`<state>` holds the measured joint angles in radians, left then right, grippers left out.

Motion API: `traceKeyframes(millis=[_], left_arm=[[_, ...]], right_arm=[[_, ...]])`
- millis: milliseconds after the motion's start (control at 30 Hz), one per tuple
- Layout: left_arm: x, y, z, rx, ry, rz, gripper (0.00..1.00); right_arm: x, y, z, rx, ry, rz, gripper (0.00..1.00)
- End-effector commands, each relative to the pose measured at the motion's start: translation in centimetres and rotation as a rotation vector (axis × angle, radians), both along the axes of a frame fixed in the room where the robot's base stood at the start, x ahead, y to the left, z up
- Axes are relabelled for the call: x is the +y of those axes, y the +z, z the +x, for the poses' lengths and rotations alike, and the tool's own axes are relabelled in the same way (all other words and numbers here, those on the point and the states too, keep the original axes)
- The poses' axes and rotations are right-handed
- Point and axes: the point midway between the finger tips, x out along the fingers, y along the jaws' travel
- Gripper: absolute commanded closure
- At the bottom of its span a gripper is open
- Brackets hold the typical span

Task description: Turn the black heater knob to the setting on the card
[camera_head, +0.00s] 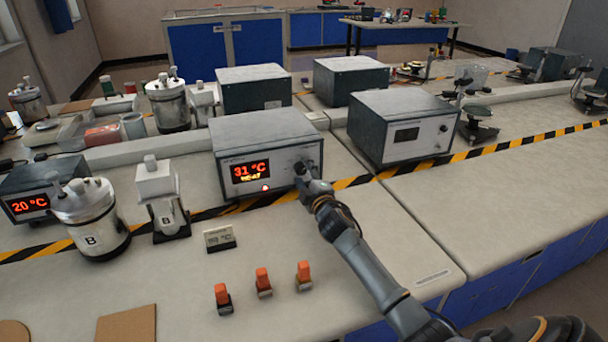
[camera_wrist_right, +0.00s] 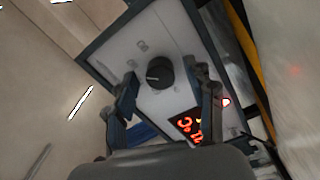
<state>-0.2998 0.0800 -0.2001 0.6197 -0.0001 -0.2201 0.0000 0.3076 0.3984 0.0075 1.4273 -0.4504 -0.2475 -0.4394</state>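The black heater knob (camera_wrist_right: 160,72) is a round dial on the pale front panel of the grey heater box (camera_head: 262,128). The box's red display (camera_head: 250,171) reads 31 °C, with HEAT lit below and a red lamp on. My right gripper (camera_head: 304,172) is at the panel's right side and largely hides the knob in the head view. In the right wrist view its two fingers (camera_wrist_right: 166,76) stand open on either side of the knob, with visible gaps. The card (camera_head: 219,238) stands on the bench in front; its number is too small to read surely. My left gripper is out of view.
Several orange-topped switches (camera_head: 263,282) stand in front of the heater, left of my right arm. A metal vessel marked B (camera_head: 92,218) and a white-topped device (camera_head: 163,196) stand left. Another grey box (camera_head: 402,126) stands right. Bench between is clear.

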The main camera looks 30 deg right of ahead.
Motion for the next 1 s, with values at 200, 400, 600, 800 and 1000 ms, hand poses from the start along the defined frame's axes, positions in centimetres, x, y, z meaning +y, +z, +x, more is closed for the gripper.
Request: traceKeyframes(millis=[200, 400, 600, 800, 1000], left_arm=[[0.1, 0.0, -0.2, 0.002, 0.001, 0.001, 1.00], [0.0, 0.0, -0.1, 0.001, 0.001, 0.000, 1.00], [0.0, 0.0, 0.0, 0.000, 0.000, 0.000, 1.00], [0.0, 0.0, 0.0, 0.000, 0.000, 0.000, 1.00], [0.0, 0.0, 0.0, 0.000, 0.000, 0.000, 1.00]], right_arm=[[0.1, 0.0, -0.2, 0.000, 0.000, -0.001, 0.46], [0.6, -0.2, -2.6, 0.001, 0.001, -0.002, 0.46], [1.7, -0.2, -6.9, 0.002, 0.002, -0.001, 0.46], [2.6, -0.2, -10.2, 0.002, 0.001, 0.001, 0.46], [2.9, -0.2, -11.6, 0.001, 0.000, 0.000, 0.46]])
